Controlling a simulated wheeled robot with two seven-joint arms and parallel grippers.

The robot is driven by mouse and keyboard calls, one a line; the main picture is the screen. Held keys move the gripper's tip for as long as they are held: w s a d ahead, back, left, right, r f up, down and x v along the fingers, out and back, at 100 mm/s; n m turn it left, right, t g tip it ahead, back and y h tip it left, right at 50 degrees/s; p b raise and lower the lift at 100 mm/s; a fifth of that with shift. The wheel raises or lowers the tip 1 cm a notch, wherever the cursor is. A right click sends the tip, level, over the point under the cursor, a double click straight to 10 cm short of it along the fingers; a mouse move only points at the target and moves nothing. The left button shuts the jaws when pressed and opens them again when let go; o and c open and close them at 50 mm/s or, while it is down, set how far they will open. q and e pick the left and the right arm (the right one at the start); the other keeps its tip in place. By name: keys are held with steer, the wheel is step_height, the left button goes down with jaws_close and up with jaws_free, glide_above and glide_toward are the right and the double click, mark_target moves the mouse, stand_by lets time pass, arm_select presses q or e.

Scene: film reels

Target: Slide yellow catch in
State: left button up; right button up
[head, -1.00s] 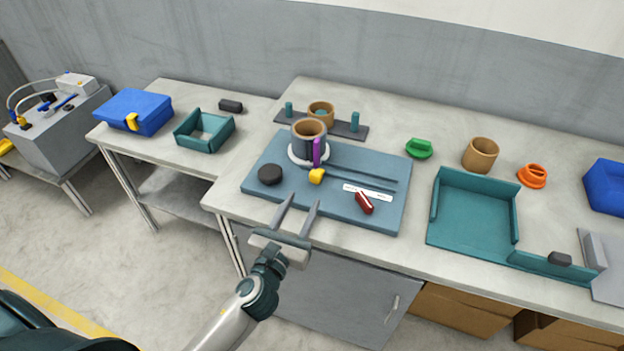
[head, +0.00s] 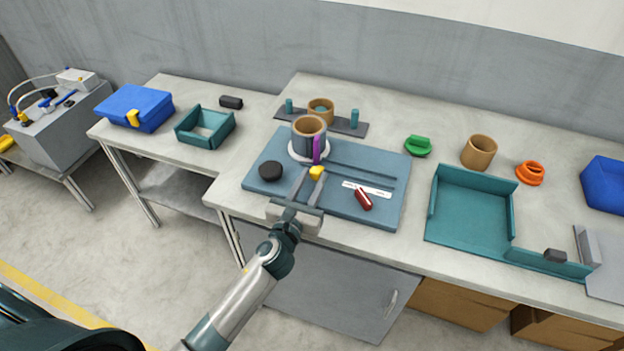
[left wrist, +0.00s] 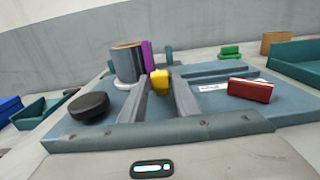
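The yellow catch (head: 316,173) sits on the blue-grey board (head: 340,205), just in front of the grey and brown reel (head: 309,137) with a purple strip (head: 317,150). My left gripper (head: 308,180) is low over the board's near edge, its fingers pointing at the catch. In the left wrist view the catch (left wrist: 160,83) shows beyond and between the fingertips (left wrist: 161,82). The fingers are apart with a gap between them. I cannot tell whether they touch the catch. My right gripper is not in view.
A black knob (head: 270,171) lies left of the fingers and a red block (head: 363,199) right of them, near a white marked strip (head: 368,189). A teal tray (head: 470,215) stands to the right. A pegged plate (head: 345,128) is behind the reel.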

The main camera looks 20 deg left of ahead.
mark_target(314, 176)
arm_select(q)
jaws_close()
steer(key=shift+w, duration=2.15)
steer(key=shift+r, duration=0.15)
steer(key=shift+o, duration=1.2)
jaws_free()
steer(key=shift+o, duration=1.3)
steer(key=shift+w+d, duration=0.1)
steer(key=shift+w, duration=0.05)
steer(key=s+b, duration=0.3)
steer(key=s, duration=1.4)
steer(key=shift+s+a, duration=0.2)
steer(key=shift+a, duration=0.1)
